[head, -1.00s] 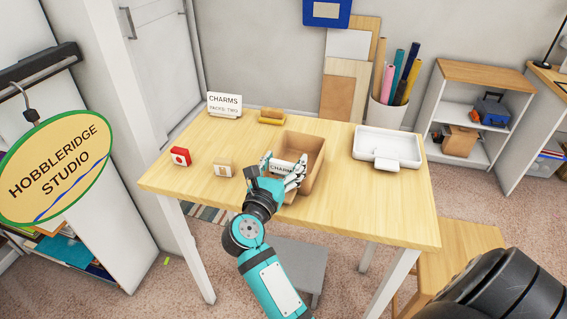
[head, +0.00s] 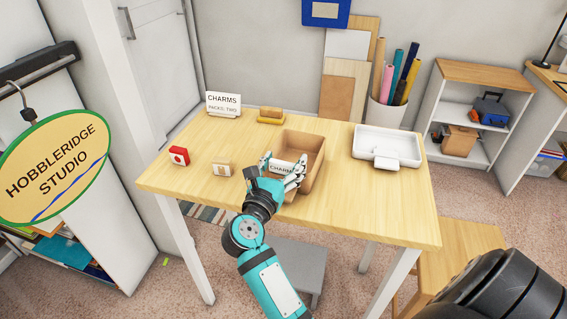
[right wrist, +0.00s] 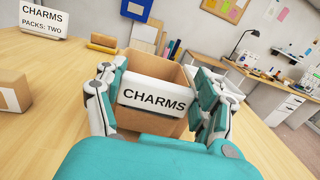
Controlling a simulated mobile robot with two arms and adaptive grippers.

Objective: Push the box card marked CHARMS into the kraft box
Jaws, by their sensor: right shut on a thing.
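The white box card marked CHARMS (head: 281,168) is upright at the near side of the open kraft box (head: 314,165). In the right wrist view the card (right wrist: 154,97) faces me, with the kraft box (right wrist: 152,66) behind it and brown card showing below it. My right gripper (head: 281,171) is shut on the card, with a finger at each side end; it also shows in the right wrist view (right wrist: 156,98). I cannot tell whether the card's lower edge is inside the box. My left gripper is not in view.
A sign reading CHARMS, PACKS: TWO (head: 223,104) stands at the back left. A white tray (head: 372,145) lies right. The table's right front is clear.

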